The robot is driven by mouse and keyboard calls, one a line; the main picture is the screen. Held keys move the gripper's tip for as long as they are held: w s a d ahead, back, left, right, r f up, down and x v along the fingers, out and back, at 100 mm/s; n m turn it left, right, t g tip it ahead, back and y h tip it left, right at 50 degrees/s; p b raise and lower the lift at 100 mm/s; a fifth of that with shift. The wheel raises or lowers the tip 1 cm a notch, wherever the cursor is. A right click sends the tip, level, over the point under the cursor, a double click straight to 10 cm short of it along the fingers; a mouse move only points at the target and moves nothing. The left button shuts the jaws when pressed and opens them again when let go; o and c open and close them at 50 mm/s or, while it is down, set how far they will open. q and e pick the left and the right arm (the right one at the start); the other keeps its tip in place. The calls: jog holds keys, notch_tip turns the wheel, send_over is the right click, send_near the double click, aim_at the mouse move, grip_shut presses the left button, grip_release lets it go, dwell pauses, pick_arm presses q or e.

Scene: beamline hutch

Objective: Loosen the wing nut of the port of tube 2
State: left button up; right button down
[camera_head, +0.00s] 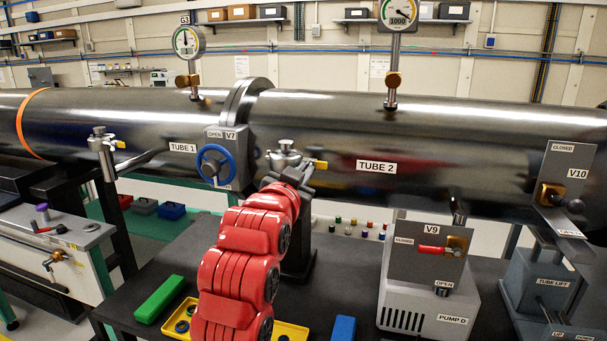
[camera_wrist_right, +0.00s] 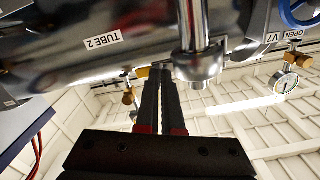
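Tube 2 (camera_head: 430,170) is the dark shiny pipe on the right. Its port (camera_head: 284,156), a metal fitting with a clamp, stands at the tube's left end beside the flange. The brass-yellow wing nut (camera_head: 320,165) sticks out right of the port; in the wrist view it (camera_wrist_right: 142,72) shows just left of my fingertips. My right gripper (camera_head: 296,174) reaches up to the port from below. In the wrist view its black fingers (camera_wrist_right: 160,75) are close together with a thin bright gap. Whether they grip the nut is unclear. My left gripper is out of view.
Valve V7 with its blue handwheel (camera_head: 214,164) stands close left of the port. V9 (camera_head: 429,249) on pump D and V10 (camera_head: 566,175) are to the right. A green block (camera_head: 160,299), yellow tray (camera_head: 291,331) and blue block (camera_head: 344,329) lie on the dark bench below.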

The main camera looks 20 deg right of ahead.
jog(key=shift+n, duration=1.1)
jog(key=c, duration=1)
grip_release()
jog(key=shift+c, duration=0.2)
